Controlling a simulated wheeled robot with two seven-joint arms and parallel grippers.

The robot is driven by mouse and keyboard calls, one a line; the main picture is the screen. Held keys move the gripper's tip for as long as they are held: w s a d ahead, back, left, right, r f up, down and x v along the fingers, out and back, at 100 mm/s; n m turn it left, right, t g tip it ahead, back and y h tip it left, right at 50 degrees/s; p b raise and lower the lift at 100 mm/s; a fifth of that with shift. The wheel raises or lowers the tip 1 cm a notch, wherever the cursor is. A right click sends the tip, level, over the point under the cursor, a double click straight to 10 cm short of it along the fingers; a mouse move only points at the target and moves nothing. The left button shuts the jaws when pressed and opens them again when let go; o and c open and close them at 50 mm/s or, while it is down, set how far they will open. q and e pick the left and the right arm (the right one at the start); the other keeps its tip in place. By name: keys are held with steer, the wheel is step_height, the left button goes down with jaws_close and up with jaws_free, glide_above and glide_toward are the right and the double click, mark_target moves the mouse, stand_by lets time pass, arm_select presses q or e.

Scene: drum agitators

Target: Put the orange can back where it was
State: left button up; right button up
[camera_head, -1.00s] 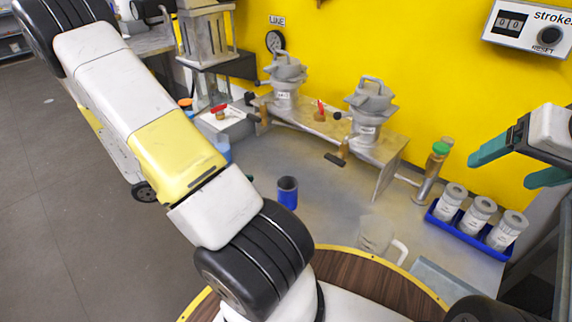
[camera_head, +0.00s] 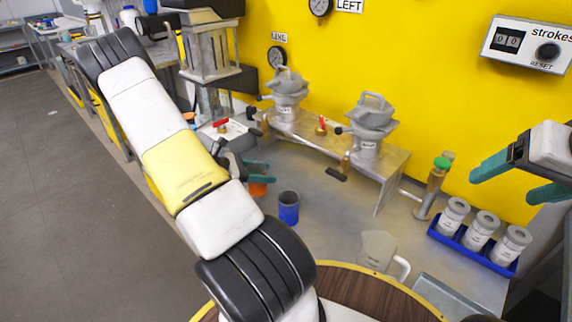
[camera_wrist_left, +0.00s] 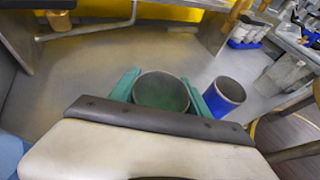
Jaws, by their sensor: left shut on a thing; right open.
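The orange can (camera_head: 258,189) is between the teal fingers of my left gripper (camera_head: 258,173), just left of the blue can (camera_head: 289,207) on the grey bench. Its orange lower side shows below the fingers. In the left wrist view its round open rim (camera_wrist_left: 162,76) sits between both fingers, which are shut on it. The blue can (camera_wrist_left: 226,94) stands close by on the right there. I cannot tell whether the orange can touches the bench. My right gripper (camera_head: 510,176) is open and empty at the right, above the blue tray.
A blue tray (camera_head: 462,245) holds several grey labelled cups at the right. A clear jug (camera_head: 376,252) stands at the bench front. Two grey drum devices (camera_head: 287,95) (camera_head: 368,120) stand on a raised metal stand (camera_head: 392,172) behind. Bare bench lies between the stand and the cans.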

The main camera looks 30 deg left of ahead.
arm_select(q)
steer(key=shift+f, duration=1.4)
steer(key=shift+f, duration=0.15)
steer(key=o, duration=1.4)
steer(key=shift+c, duration=0.2)
steer(key=shift+s, duration=0.1)
